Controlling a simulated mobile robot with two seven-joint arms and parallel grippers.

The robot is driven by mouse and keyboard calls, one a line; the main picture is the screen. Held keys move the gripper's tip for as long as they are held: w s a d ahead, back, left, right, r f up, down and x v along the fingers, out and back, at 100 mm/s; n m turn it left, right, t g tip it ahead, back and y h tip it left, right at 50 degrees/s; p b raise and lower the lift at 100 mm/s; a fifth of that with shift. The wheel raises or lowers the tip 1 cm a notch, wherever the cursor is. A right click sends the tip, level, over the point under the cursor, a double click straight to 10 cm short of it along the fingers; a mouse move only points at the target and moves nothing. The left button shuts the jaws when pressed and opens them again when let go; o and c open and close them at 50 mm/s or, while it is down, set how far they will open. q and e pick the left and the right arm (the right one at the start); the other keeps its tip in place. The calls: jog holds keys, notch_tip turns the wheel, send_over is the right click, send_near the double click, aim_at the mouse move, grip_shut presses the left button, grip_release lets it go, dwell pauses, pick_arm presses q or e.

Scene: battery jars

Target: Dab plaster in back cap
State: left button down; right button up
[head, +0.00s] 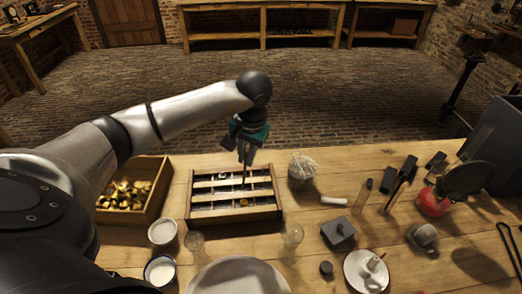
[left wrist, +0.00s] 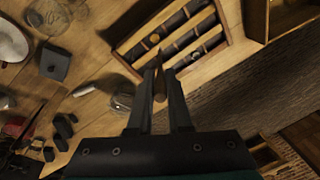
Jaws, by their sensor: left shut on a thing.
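My left gripper (head: 246,158) is shut on a thin brown stick (left wrist: 158,80) that points down over the wooden rack (head: 278,209). The rack holds dark rods in rows between pale bars; the rods (left wrist: 171,24) show with light bands in the left wrist view. The stick's tip is over the middle of the rack; I cannot tell whether it touches anything. A small orange-brown round spot (head: 244,202) shows in the front row. A bowl with white contents (head: 160,270) stands at the front left, with another white bowl (head: 163,232) behind it. My right gripper is out of view.
A wooden crate of brass-coloured pieces (head: 104,202) stands left of the rack. A jar of sticks (head: 301,171) stands right of it. Small glasses (head: 292,234) and a large pale plate (head: 238,276) are in front. Dark blocks, a grey box (head: 338,232) and a saucer (head: 352,271) crowd the right.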

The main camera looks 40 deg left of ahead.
pick_arm(q)
jog(key=shift+f, duration=0.3)
jog(key=shift+a+f+b, duration=0.1)
jog(key=shift+f+b, duration=1.7)
jog(key=shift+f, duration=0.55)
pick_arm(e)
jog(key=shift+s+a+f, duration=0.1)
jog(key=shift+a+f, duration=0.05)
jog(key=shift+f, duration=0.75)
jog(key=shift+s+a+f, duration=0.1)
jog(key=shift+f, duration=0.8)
pick_arm(q)
jog(key=shift+f+b, duration=0.15)
jog(key=shift+b, duration=0.15)
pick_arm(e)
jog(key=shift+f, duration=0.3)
pick_arm(q)
jog(key=shift+f+b, duration=1.3)
jog(key=shift+f, duration=0.2)
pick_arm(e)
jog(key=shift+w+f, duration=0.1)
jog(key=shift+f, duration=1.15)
pick_arm(q)
jog(key=shift+r, duration=0.15)
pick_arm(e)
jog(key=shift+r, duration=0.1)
